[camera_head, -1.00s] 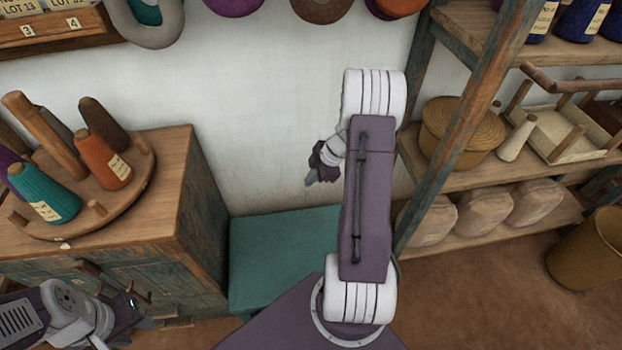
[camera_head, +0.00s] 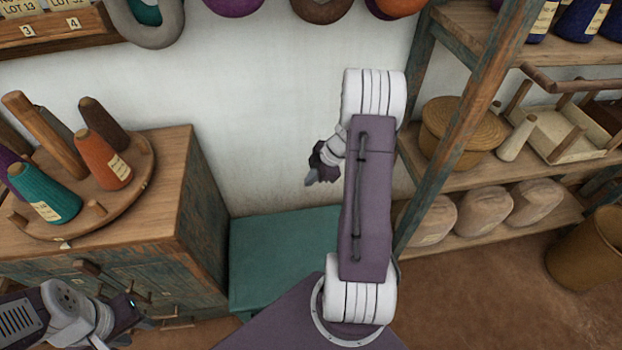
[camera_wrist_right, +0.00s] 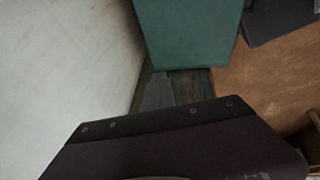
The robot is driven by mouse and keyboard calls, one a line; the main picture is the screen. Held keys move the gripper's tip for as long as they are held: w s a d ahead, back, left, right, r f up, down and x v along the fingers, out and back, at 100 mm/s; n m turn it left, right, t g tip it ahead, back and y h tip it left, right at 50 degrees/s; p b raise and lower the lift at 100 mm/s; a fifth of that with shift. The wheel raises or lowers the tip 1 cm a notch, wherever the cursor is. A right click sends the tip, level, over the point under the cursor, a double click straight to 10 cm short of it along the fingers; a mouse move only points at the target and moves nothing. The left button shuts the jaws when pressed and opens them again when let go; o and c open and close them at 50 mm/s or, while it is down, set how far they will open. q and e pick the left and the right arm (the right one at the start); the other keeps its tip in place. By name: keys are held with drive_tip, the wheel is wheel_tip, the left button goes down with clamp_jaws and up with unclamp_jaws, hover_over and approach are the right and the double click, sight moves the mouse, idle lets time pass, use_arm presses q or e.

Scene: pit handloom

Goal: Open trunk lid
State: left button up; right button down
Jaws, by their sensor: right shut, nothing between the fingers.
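The trunk (camera_head: 285,245) is a low box with a flat green top, against the white wall between the cabinet and the shelf rack. Its lid looks closed. My arm and base hide its right and front parts. Its green surface also shows at the top of the right wrist view (camera_wrist_right: 187,30). My right gripper (camera_head: 312,180) is shut and empty, above the trunk's back part near the wall. Its finger shows in the right wrist view (camera_wrist_right: 158,92), apart from the green surface. My left gripper (camera_head: 142,322) is low at the left, before the cabinet drawers; its jaws are unclear.
A wooden cabinet (camera_head: 205,225) stands directly left of the trunk, with a round rack of yarn cones (camera_head: 105,160) on top. A shelf rack (camera_head: 455,150) with baskets and wrapped bundles stands close on the right. The white wall (camera_head: 240,110) is behind. Brown floor (camera_head: 480,300) is open at lower right.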

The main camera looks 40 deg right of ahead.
drive_tip(key=c, duration=1.5)
unclamp_jaws()
drive_tip(key=shift+o, duration=0.2)
drive_tip(key=v, duration=0.9)
